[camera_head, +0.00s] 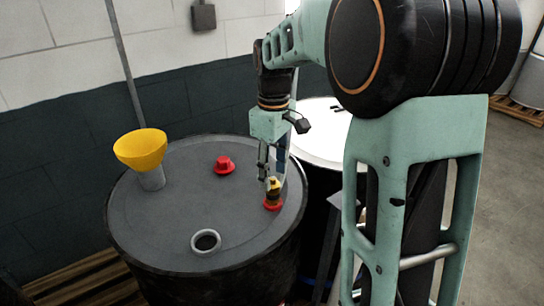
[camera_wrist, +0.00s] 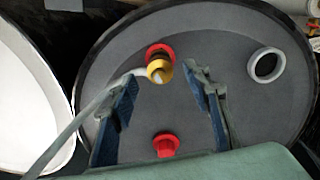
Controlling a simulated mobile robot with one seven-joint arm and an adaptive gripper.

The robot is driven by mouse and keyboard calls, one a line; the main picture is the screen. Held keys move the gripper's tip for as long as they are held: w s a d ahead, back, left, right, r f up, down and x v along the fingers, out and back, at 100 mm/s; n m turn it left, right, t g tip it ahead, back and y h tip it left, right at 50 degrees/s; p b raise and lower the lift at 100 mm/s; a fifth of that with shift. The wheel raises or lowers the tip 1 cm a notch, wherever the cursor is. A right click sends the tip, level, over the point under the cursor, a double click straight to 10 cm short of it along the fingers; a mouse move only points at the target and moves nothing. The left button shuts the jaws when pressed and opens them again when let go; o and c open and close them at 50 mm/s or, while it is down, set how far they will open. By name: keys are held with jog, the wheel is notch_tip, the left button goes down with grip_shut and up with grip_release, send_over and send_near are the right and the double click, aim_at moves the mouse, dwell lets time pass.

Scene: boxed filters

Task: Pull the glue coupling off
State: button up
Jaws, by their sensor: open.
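The glue coupling (camera_head: 274,184) is a small brass-yellow and dark fitting standing on a red base (camera_head: 272,205) near the right edge of the dark drum's lid (camera_head: 165,215). In the wrist view the coupling (camera_wrist: 159,72) shows its yellow end, with the red base (camera_wrist: 160,50) behind it. A pale grey hose (camera_wrist: 85,115) runs from the coupling towards the lower left. My gripper (camera_head: 267,178) points down at the coupling. In the wrist view my gripper (camera_wrist: 162,77) is open, its fingers on either side of the coupling; I cannot tell whether they touch it.
A red cap (camera_head: 223,165) and a grey ring-shaped opening (camera_head: 206,242) are on the same lid. A yellow funnel (camera_head: 140,150) stands in a grey neck at the left. A white-topped drum (camera_head: 318,145) stands close behind on the right. A wall rises behind.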

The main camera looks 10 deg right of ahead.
aim_at(273, 184)
notch_tip(273, 184, down, 6)
jog(key=shift+r, duration=0.1)
jog(key=shift+c, duration=0.2)
grip_shut()
dwell(0.3)
jog(key=shift+r, duration=0.15)
jog(key=shift+r+p, duration=2.25)
jog(key=shift+r, duration=0.4)
jog(key=shift+r, duration=0.1)
